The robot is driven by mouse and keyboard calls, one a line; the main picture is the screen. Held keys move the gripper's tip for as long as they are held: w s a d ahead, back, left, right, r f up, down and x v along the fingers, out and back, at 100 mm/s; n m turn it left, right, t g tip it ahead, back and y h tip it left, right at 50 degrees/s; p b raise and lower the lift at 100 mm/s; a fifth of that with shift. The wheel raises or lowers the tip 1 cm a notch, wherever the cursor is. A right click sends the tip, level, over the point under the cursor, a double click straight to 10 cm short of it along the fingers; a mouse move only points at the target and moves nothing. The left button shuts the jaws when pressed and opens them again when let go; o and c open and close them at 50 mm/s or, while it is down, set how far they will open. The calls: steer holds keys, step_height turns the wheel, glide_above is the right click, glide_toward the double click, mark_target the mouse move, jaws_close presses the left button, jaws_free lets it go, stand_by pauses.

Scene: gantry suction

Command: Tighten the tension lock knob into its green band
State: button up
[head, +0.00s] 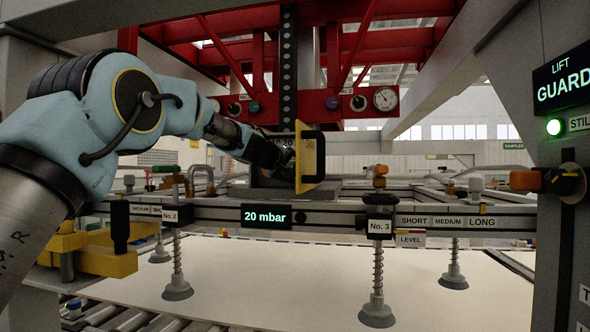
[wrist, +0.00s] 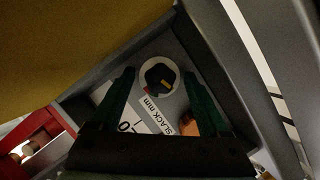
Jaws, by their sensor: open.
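In the wrist view a black knob (wrist: 160,77) with a yellow pointer mark sits on a round pale dial, inside a grey recessed housing. A small red patch shows at the dial's lower left; I cannot make out a green band. My gripper (wrist: 159,73) is open, its two dark fingers on either side of the knob in the picture, with nothing held. I cannot tell whether the fingertips reach the knob's depth. In the head view my gripper (head: 278,160) is at the gantry's middle, behind a yellow plate (head: 306,158); the knob is hidden there.
A "SLACK mm" label (wrist: 160,113) and an orange part (wrist: 190,124) lie near the fingers. Grey housing walls (wrist: 215,65) and a yellow panel (wrist: 70,40) close in around the gripper. The gantry rail (head: 335,217) with suction cups (head: 376,312) runs below, over a pale sheet (head: 270,285).

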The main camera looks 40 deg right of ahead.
jaws_close()
stand_by(0.5)
steer(key=shift+r+p, duration=0.1)
steer(key=shift+p, duration=0.35)
steer(key=m+y+p, duration=0.1)
steer(key=m+p, duration=0.1)
steer(key=p, duration=0.1)
steer(key=shift+s+r+t, duration=0.1)
steer(key=shift+r+t, duration=0.05)
steer(key=shift+t, duration=0.25)
steer(key=shift+m+t+y+p, duration=0.3)
steer(key=shift+m+y+p, duration=0.1)
steer(key=shift+m+p, duration=0.5)
steer(key=shift+p, duration=0.7)
steer(key=shift+f+m+t, duration=0.25)
steer(key=shift+m+t, duration=0.05)
